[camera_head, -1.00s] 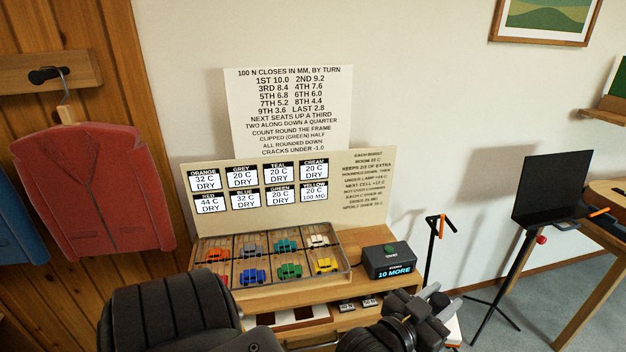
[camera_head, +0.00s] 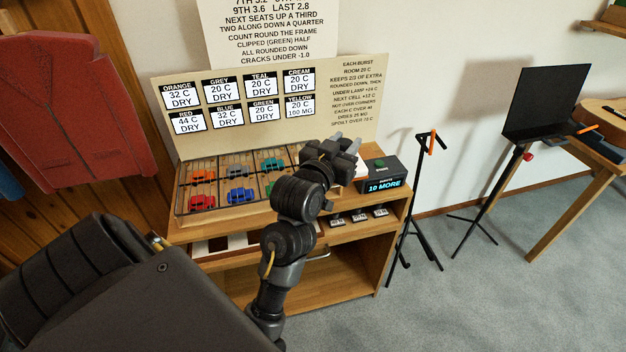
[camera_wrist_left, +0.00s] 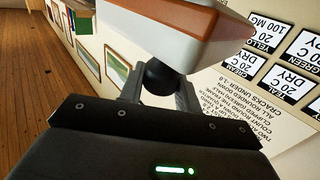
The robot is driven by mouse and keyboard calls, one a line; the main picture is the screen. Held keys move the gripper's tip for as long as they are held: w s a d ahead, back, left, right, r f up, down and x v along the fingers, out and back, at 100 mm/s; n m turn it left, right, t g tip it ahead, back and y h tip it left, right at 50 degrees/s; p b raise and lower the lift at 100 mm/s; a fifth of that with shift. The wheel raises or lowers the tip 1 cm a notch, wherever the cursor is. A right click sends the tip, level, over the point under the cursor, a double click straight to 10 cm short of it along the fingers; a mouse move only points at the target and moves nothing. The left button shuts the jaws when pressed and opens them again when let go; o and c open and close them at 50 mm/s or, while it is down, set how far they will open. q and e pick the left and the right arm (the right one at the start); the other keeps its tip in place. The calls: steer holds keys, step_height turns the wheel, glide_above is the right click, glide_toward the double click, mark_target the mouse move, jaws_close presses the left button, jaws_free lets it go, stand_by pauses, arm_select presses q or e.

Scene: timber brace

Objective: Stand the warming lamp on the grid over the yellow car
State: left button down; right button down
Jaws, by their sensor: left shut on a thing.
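My left gripper (camera_head: 345,150) is over the right end of the car tray (camera_head: 178,213), beside the black box. In the left wrist view its fingers (camera_wrist_left: 160,90) are shut on a dark round knob of a white and orange-brown body, which looks like the warming lamp (camera_wrist_left: 190,22). In the head view the gripper mostly hides the lamp. The wire grid (camera_head: 222,183) covers the tray's cells. The yellow car's cell is hidden behind my left arm and gripper; I cannot tell whether the lamp touches the grid. My right gripper is not in view.
Red (camera_head: 202,202), blue (camera_head: 240,195) and green (camera_head: 271,188) cars show in the front row. The black box reading "10 MORE" (camera_head: 384,176) stands right of the tray. A label board (camera_head: 345,125) rises behind. A black stand (camera_head: 415,205) is on the floor to the right.

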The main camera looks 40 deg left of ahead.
arm_select(q)
steer(key=shift+a+r, duration=0.2)
steer(key=shift+a, duration=0.15)
steer(key=shift+w+a+f, duration=0.15)
steer(key=shift+a, duration=0.1)
steer(key=shift+w+a+f+p, duration=0.2)
steer(key=shift+w+a+f, duration=0.75)
steer(key=shift+a+f, duration=1.1)
steer(key=shift+w+a+f+p, duration=0.2)
steer(key=shift+w+a+f, duration=0.8)
steer(key=shift+a+f, duration=1.1)
steer(key=shift+w+a+f+p, duration=0.2)
steer(key=shift+w+a+f, duration=0.75)
steer(key=shift+a+f, duration=1.1)
steer(key=shift+d+f, duration=0.2)
steer(key=shift+f, duration=0.1)
steer(key=c, duration=1)
jaws_free()
steer(key=shift+r, duration=0.15)
